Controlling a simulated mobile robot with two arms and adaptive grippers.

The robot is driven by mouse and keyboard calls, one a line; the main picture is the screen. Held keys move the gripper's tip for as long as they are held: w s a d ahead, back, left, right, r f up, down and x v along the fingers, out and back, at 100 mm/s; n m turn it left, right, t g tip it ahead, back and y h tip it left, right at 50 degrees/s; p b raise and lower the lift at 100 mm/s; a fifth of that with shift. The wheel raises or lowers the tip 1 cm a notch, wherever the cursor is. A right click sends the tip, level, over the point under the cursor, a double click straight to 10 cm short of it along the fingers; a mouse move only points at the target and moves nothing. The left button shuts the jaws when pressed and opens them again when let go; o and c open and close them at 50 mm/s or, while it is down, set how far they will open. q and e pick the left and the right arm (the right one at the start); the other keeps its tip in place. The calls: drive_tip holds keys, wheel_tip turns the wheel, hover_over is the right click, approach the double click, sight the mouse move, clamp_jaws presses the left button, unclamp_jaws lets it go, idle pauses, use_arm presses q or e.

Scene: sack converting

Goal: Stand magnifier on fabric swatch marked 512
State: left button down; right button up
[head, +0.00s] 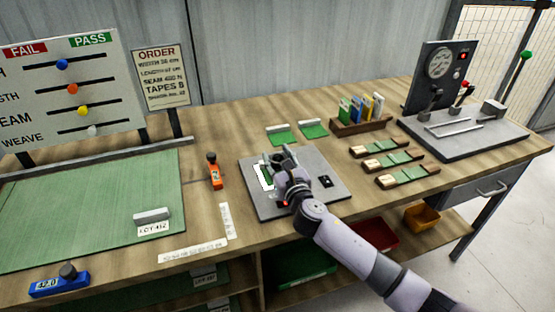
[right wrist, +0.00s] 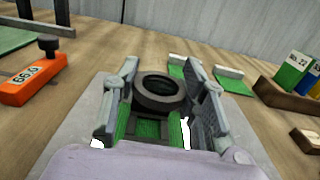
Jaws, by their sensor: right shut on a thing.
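My right gripper (head: 282,160) is over the grey plate (head: 325,192). In the right wrist view its two fingers (right wrist: 162,100) are shut on the magnifier (right wrist: 158,100), a dark round ring with a lens. A green swatch with a white part (head: 266,177) lies on the plate under the gripper; its green also shows below the magnifier (right wrist: 148,129). I cannot tell whether the magnifier touches it. Two more green swatches with white strips lie behind the plate, one left (head: 281,137) and one right (head: 313,129). I cannot read 512 on any swatch. My left gripper is not in view.
An orange device (head: 215,174) stands left of the plate. A green mat (head: 90,205) bears a grey block (head: 152,215) by a "LOT" card. A wooden card holder (head: 360,124), green strips on wooden holders (head: 385,160) and a gauge machine (head: 440,75) are at right.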

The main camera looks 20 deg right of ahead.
drive_tip(key=shift+r, duration=0.1)
drive_tip(key=o, duration=1.2)
drive_tip(key=shift+f, duration=0.2)
drive_tip(key=shift+c, duration=0.2)
drive_tip(key=shift+r, duration=0.2)
drive_tip(key=s, duration=1.2)
drive_tip(key=shift+d, duration=0.25)
